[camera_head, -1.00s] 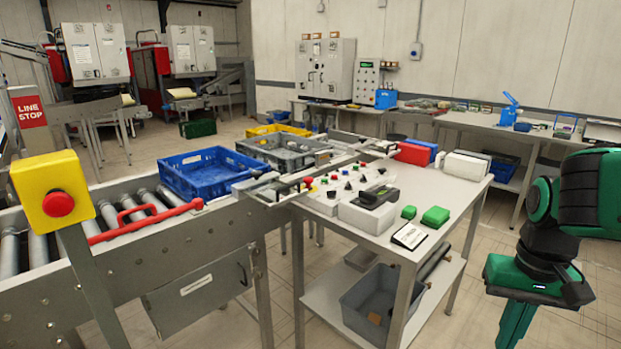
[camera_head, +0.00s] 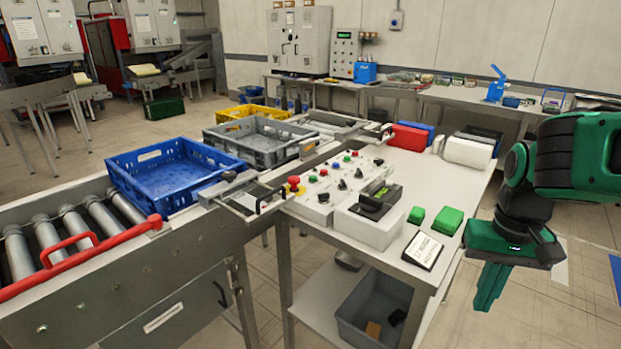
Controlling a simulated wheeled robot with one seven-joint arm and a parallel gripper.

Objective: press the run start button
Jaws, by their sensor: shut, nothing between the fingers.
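A pale control panel (camera_head: 311,209) with several small red, green and blue buttons and black knobs lies on the white table. A red mushroom button (camera_head: 293,183) sits on a yellow base at its near left end. The labels are too small to read, so I cannot tell which button is run start. My gripper (camera_head: 489,290) hangs at the right, pointing down, beyond the table's right edge. It is shut and empty, well apart from the panel.
A blue crate (camera_head: 173,185) and a grey crate (camera_head: 258,146) stand on the conveyor. Red and white items lie at the back.

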